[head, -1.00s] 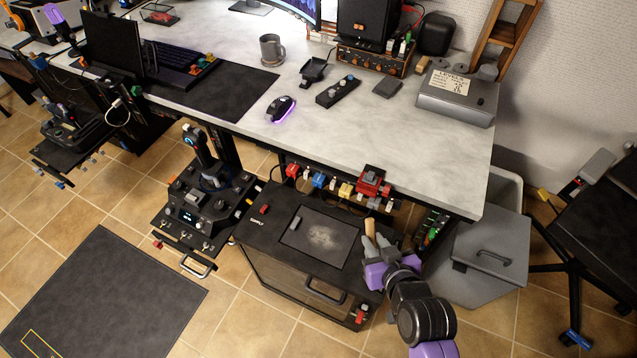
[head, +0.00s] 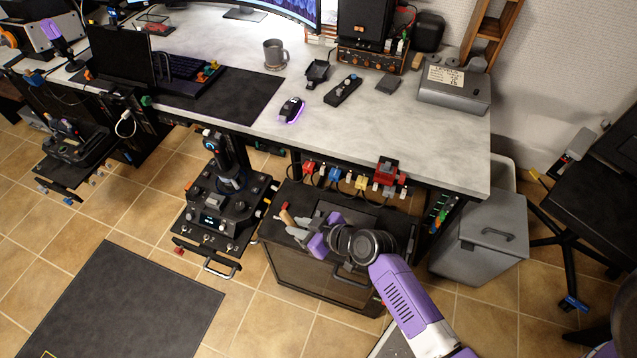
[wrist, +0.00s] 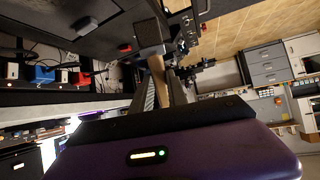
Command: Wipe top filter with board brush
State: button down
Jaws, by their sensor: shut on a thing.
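The board brush (head: 286,216) shows its light wooden handle in the head view, at the left end of the black case. In the wrist view the wooden handle (wrist: 158,76) ends at a dark grey block (wrist: 149,34). My gripper (head: 295,230) is shut on the brush; its fingers (wrist: 160,95) flank the handle. The top filter (head: 350,211) is a dark inset panel on the case's top. My arm covers most of it, including where the pale dusty patch lay. I cannot tell whether the brush touches the case.
The black case (head: 315,275) stands on tiles below the desk edge (head: 380,165). Red, blue and yellow plugs (head: 333,175) hang just above its back. A joystick console (head: 215,205) is close on the left, a grey bin (head: 480,245) on the right.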

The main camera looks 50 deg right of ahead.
jog(key=d+r+n+y+p, duration=0.35)
jog(key=d+r, duration=0.25)
jog(key=d, duration=0.5)
jog(key=shift+m+g+h, duration=0.25)
jog(key=shift+g+h, duration=0.05)
jog(key=shift+h, duration=0.15)
jog(key=shift+s+f+b, duration=0.1)
jog(key=shift+f+b, duration=1.3)
jog(key=shift+f, duration=1.1)
